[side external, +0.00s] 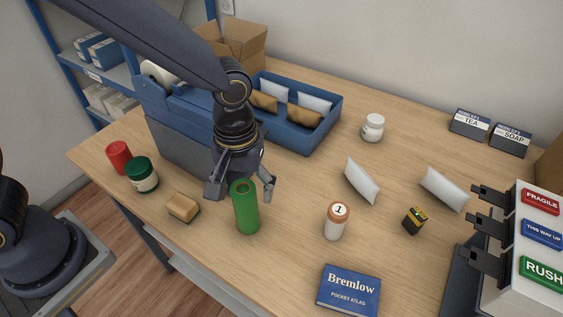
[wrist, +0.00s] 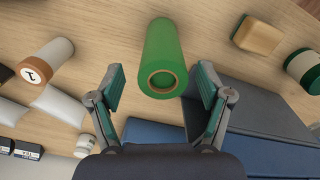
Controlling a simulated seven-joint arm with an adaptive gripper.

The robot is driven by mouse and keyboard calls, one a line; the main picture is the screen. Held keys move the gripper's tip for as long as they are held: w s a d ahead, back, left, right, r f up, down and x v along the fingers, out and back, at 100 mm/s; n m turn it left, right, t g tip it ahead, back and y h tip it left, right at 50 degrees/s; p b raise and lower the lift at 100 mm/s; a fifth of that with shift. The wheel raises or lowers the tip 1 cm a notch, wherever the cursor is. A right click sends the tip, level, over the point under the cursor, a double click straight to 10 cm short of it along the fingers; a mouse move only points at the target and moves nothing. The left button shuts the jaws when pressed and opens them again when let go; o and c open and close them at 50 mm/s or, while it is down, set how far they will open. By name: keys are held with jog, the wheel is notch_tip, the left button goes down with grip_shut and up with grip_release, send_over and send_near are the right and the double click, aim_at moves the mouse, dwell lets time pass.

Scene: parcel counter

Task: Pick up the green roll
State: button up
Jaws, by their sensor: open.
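The green roll (side external: 246,209) stands upright on the wooden counter near its front edge, in the middle of the side view. In the wrist view the green roll (wrist: 164,56) shows its hollow end, ahead of and between the fingertips. My gripper (side external: 241,190) is open and hangs just above and behind the roll's top, with one finger to each side in the side view. In the wrist view my gripper (wrist: 159,85) holds nothing between its fingers, and the roll's near end lies about level with the tips. I cannot tell whether a finger touches it.
A sponge (side external: 183,208) and a green-lidded jar (side external: 142,174) stand left of the roll. A blue tray (side external: 330,118) and grey bin (side external: 180,140) sit behind. Bare counter lies right of the roll.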

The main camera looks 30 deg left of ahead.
notch_tip(320, 180, down, 5)
jog(key=shift+s+a+f, duration=0.1)
jog(key=shift+f, duration=0.05)
jog(key=shift+c, duration=0.4)
jog(key=c, duration=1.3)
jog(key=shift+o, duration=0.2)
jog(key=shift+r, duration=0.2)
